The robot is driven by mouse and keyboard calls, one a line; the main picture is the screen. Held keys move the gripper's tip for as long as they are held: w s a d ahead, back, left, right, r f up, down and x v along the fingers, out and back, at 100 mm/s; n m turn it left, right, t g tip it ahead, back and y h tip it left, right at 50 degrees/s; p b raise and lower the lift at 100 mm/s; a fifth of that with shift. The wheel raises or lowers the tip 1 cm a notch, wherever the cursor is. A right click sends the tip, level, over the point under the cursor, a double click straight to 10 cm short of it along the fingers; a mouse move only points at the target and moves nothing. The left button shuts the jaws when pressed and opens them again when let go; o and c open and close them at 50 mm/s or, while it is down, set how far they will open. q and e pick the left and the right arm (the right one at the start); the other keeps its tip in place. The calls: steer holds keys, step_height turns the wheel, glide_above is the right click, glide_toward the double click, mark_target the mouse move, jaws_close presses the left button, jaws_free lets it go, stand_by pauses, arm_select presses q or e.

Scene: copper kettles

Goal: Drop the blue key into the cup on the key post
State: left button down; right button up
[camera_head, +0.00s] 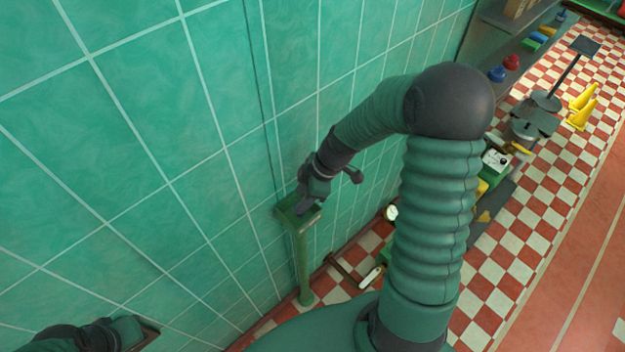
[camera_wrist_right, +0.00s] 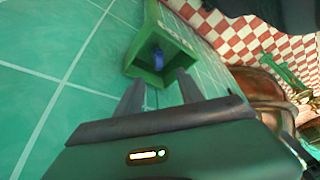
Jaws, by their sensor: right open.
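The green key post (camera_head: 304,265) stands close to the tiled wall, with a square green cup (camera_head: 285,214) on top. In the right wrist view the cup (camera_wrist_right: 149,30) opens towards me, and a small blue thing, which looks like the blue key (camera_wrist_right: 157,60), is inside it. My right gripper (camera_head: 303,211) is right at the cup. In the wrist view its two fingers (camera_wrist_right: 160,92) are apart with nothing between them, near the cup's rim. My left gripper (camera_head: 132,334) shows only partly at the lower left, and its jaws are unclear.
The green tiled wall (camera_head: 130,150) runs close along the left. A coppery round thing (camera_wrist_right: 262,88) shows in the wrist view.

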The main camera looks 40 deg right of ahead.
steer(key=b+v, duration=0.1)
steer(key=v, duration=1.3)
steer(key=shift+d+r, duration=0.1)
steer(key=s+a+f+m+h+b, duration=0.1)
steer(key=s+a+f+m+b, duration=0.1)
steer(key=a+f+m, duration=0.3)
steer(key=s+a+f+m+h+b, duration=0.2)
steer(key=a+f+m, duration=0.3)
steer(key=a+f, duration=0.3)
steer(key=shift+s+f+m+h+b, duration=0.3)
steer(key=shift+s+f+b, duration=0.1)
steer(key=shift+s+f, duration=0.4)
steer(key=shift+w+d, duration=0.1)
steer(key=shift+a, duration=0.25)
